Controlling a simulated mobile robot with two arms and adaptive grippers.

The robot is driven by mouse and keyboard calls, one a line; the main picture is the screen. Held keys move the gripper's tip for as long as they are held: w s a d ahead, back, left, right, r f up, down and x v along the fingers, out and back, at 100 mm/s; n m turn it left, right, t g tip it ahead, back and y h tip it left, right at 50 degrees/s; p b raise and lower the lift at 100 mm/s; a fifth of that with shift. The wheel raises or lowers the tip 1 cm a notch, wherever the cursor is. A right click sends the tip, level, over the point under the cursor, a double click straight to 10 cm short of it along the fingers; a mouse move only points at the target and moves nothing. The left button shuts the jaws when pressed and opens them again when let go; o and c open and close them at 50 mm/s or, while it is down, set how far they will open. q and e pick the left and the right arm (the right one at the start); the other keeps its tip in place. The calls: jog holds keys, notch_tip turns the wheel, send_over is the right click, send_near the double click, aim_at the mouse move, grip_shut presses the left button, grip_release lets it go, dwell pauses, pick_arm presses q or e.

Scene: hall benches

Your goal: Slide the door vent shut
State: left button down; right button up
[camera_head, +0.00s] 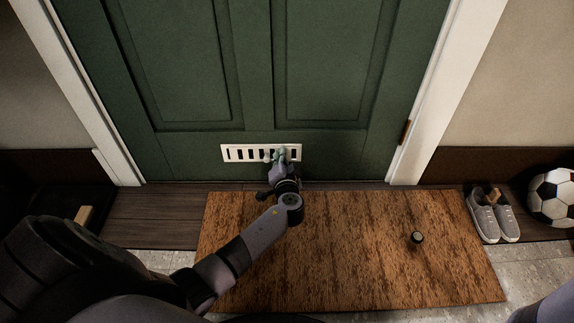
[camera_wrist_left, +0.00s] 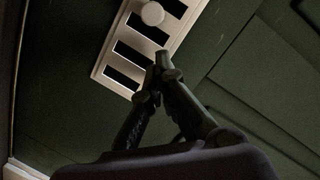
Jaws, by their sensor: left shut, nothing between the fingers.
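The door vent (camera_head: 248,153) is a white slotted plate low on the green door (camera_head: 260,70). Its slots show dark, so it stands open at least in part. In the left wrist view the vent (camera_wrist_left: 122,58) runs diagonally, with a round pale knob (camera_wrist_left: 152,13) near the top edge. My left gripper (camera_head: 282,156) is at the right part of the vent and hides some of its slots. In the left wrist view its fingertips (camera_wrist_left: 163,64) are together and empty, beside the vent's edge below the knob. I cannot tell whether they touch it. My right gripper is out of view.
A brown doormat (camera_head: 350,250) lies before the door, with a small dark round object (camera_head: 416,238) on it. Grey shoes (camera_head: 492,216) and a football (camera_head: 553,196) are at the right. White door frame posts stand on both sides.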

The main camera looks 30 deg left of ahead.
aim_at(267, 158)
pick_arm(q)
jog(key=shift+s+a+f, duration=0.3)
jog(key=shift+a+f, duration=0.3)
jog(key=shift+f, duration=0.05)
jog(key=shift+s+a+b, duration=0.2)
jog(key=shift+s+a, duration=0.15)
jog(key=shift+a, duration=0.2)
jog(key=shift+s+a+b, duration=0.15)
jog(key=shift+s+a, duration=0.15)
jog(key=shift+a, duration=0.2)
jog(key=shift+r, duration=0.1)
